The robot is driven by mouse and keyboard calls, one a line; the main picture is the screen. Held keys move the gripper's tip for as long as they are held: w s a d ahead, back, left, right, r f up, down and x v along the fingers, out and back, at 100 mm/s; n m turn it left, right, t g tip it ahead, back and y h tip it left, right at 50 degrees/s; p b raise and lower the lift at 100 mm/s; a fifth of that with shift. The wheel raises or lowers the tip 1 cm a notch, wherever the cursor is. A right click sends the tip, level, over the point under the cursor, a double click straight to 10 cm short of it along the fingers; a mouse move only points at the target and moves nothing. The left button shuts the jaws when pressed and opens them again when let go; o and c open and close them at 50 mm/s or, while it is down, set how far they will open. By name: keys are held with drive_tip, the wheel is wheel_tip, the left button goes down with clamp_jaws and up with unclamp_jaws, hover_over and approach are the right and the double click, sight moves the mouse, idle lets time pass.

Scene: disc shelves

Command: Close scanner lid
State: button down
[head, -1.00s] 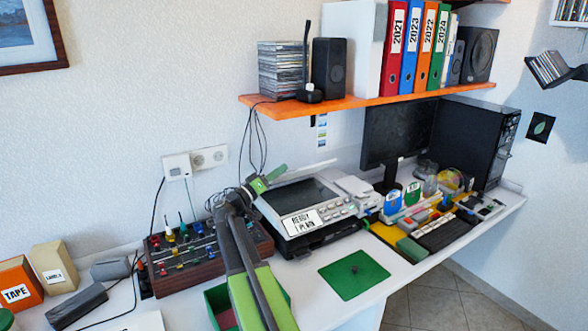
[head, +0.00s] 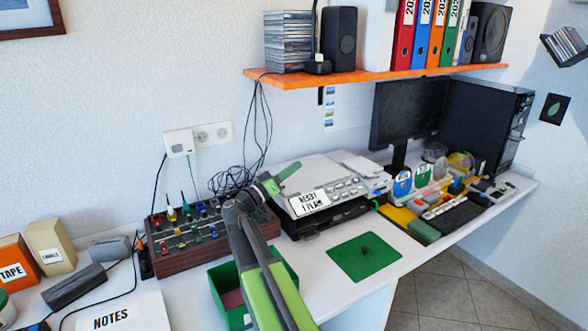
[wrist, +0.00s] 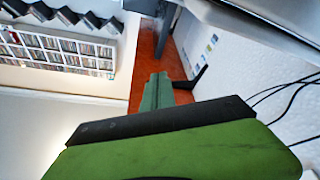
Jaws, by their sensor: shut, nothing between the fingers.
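The scanner (head: 325,222) stands on the desk, with a READY 1 PLAIN label and buttons on its front panel. Its pale lid (head: 318,171) lies down flat, or nearly so, over the glass; no dark glass shows. Whether a small gap is left under the lid, I cannot tell. My gripper (head: 285,173) is shut and empty at the left edge of the lid. Contact with the lid is unclear. In the wrist view the green fingers of my gripper (wrist: 157,90) are together, pointing toward the orange shelf.
A dark box with coloured knobs (head: 180,256) stands left of the scanner, with cables behind it. A green bin (head: 220,290) is partly hidden by my arm. A green mat (head: 364,258) lies in front of the scanner. The orange shelf (head: 400,74) hangs above.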

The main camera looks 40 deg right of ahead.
wheel_tip(320, 180, up, 5)
drive_tip(key=p, duration=0.5)
drive_tip(key=f+b+v, duration=0.1)
drive_tip(key=b+v, duration=0.3)
drive_tip(key=v, duration=0.6)
drive_tip(key=shift+w+f, duration=0.2)
drive_tip(key=shift+w, duration=0.6)
